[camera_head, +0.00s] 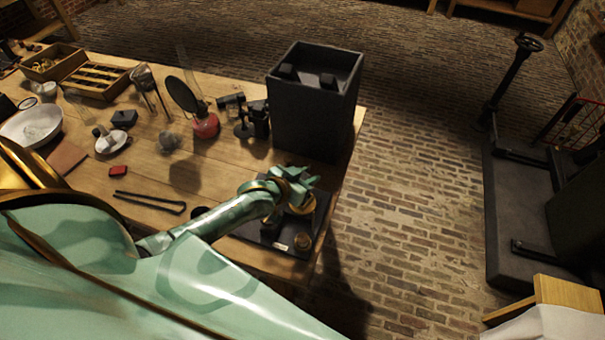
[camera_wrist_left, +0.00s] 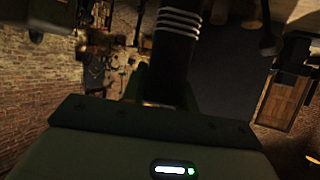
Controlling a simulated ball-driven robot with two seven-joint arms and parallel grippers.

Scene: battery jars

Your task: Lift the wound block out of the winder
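The winder (camera_head: 260,238) appears to be the dark base with brass parts and a small pale label, at the near right corner of the wooden table. My left gripper (camera_head: 296,184) is over its far side and covers part of it. In the left wrist view, a black cylinder with pale rings (camera_wrist_left: 178,22) stands between the two fingers of my left gripper (camera_wrist_left: 164,88). I cannot tell whether the fingers touch it, or whether it is the wound block or a winder part. The wound block is not clearly made out in the head view. My right gripper is not in view.
A tall dark open box (camera_head: 312,125) stands just beyond the gripper at the table's right edge. A red-based lamp (camera_head: 206,126), black tongs (camera_head: 150,201) and a white bowl (camera_head: 32,128) are to the left. Brick floor lies right of the table.

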